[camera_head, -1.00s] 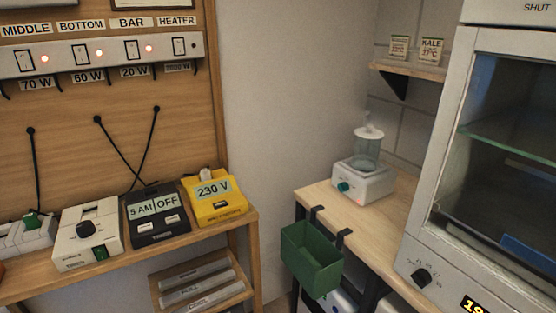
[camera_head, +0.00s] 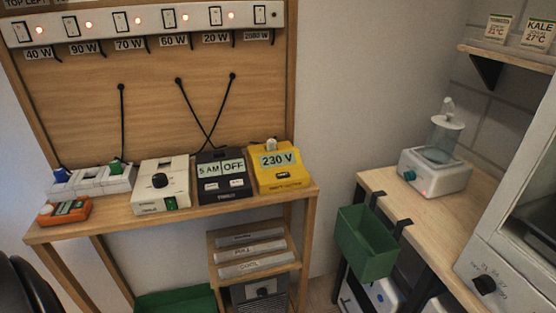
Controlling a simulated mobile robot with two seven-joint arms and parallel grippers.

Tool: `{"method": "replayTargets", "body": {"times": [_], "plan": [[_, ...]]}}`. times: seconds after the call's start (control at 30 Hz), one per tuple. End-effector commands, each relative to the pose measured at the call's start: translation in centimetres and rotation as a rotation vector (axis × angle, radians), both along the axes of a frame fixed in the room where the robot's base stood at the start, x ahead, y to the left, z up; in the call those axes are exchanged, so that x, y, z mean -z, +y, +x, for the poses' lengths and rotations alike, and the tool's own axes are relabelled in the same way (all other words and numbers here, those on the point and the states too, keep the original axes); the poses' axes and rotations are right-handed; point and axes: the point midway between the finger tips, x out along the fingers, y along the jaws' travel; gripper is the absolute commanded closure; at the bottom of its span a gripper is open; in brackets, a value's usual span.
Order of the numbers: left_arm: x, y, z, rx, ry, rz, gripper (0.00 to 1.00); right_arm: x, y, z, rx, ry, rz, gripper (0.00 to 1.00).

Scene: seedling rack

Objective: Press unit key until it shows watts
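The yellow meter (camera_head: 267,182) stands at the right end of the wooden shelf. Its display (camera_head: 278,160) reads "230 V", so it shows volts. A small dark key (camera_head: 282,175) sits below the display, and the small print under it is too small to read. A plug or knob sticks up at the meter's top edge. Neither of my grippers is in view, and nothing covers the meter's front.
Left of the meter stand a black timer (camera_head: 222,190) reading "5 AM" and "OFF", a white dial box (camera_head: 161,199), a power strip (camera_head: 88,184) and an orange device (camera_head: 65,214). A green bin (camera_head: 366,245) hangs from the right-hand bench. Slotted trays sit below the shelf.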

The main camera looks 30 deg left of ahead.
Motion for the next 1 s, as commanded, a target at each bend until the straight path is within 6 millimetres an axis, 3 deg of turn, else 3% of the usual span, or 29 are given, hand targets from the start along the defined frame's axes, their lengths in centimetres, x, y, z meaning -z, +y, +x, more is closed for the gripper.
{"method": "replayTargets", "body": {"times": [0.17, 0.8, 1.0], "plan": [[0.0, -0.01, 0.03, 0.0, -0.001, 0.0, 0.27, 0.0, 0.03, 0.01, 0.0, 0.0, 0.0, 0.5], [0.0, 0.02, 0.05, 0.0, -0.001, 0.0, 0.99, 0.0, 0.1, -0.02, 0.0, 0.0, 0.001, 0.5], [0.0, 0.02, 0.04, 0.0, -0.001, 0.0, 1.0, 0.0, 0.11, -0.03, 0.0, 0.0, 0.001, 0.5]]}}
